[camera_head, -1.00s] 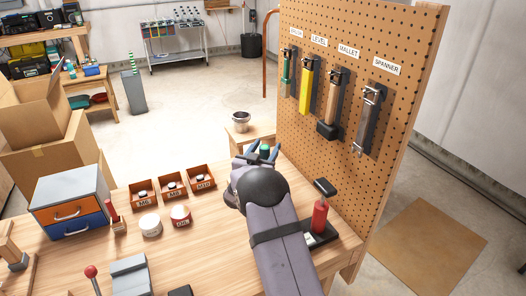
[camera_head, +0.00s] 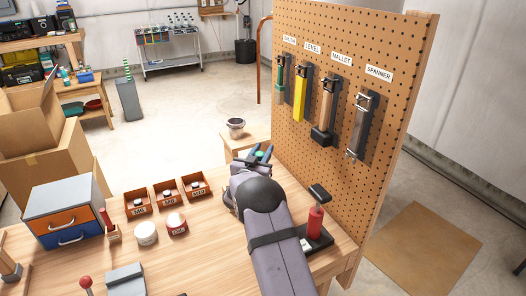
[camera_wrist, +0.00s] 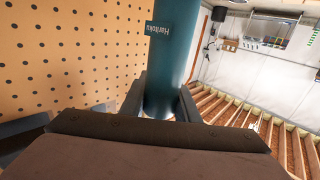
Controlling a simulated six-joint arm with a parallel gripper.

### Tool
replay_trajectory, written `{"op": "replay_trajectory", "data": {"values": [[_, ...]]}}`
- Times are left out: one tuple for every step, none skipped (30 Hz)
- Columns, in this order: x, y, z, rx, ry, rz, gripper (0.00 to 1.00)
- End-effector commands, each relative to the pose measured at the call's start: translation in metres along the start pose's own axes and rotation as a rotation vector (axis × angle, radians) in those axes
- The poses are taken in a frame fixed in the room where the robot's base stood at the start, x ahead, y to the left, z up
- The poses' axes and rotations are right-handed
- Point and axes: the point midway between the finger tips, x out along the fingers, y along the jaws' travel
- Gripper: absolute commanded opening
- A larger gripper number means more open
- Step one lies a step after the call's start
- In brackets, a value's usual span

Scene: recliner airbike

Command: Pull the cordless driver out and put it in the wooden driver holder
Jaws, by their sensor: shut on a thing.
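My gripper (camera_head: 262,153) is beyond the far side of my arm in the head view, near the pegboard's left edge. Its blue-grey fingers are shut on a teal cylindrical tool (camera_head: 259,154), which I take to be the cordless driver. In the wrist view the tool (camera_wrist: 172,50) rises upright between the fingers (camera_wrist: 160,103), with white lettering on its side; its lower end is hidden. A wooden stand (camera_head: 9,262), partly cut off at the left edge, may be the wooden driver holder; I cannot tell for sure.
The pegboard (camera_head: 345,190) with hung tools stands close on the right. A red tool (camera_head: 315,221) on a black base is beside my arm. Several small bins (camera_head: 168,192), two tins (camera_head: 146,233) and a drawer box (camera_head: 65,215) stand left. The bench between tins and arm is clear.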

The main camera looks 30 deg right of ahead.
Motion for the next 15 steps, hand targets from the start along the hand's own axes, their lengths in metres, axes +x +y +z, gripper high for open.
{"op": "replay_trajectory", "data": {"values": [[0.0003, -0.0002, -0.0023, 0.002, 0.004, 0.0, 0.0], [0.0002, -0.0002, -0.0024, 0.002, 0.004, 0.0, 0.0], [0.0002, -0.0002, -0.0027, 0.002, 0.004, 0.0, 0.0], [0.0002, -0.0002, -0.003, 0.002, 0.004, 0.0, 0.0], [0.0002, -0.0002, -0.0033, 0.002, 0.004, 0.0, 0.0], [0.0002, -0.0002, -0.0037, 0.002, 0.004, 0.0, 0.0], [0.0002, -0.0002, -0.0041, 0.002, 0.004, 0.0, 0.0], [0.0002, -0.0002, -0.0045, 0.002, 0.004, 0.0, 0.0], [0.0002, -0.0002, -0.0051, 0.002, 0.004, 0.0, 0.0], [0.0002, -0.0002, -0.0055, 0.002, 0.004, 0.0, 0.0], [0.0002, -0.0002, -0.0059, 0.002, 0.004, 0.0, 0.0], [0.0002, -0.0002, -0.0064, 0.002, 0.004, 0.0, 0.0], [0.0002, -0.0002, -0.0068, 0.002, 0.004, 0.0, 0.0], [0.0002, -0.0002, -0.0072, 0.002, 0.004, 0.0, 0.0], [0.0002, -0.0002, -0.0078, 0.002, 0.004, 0.0, 0.0]]}}
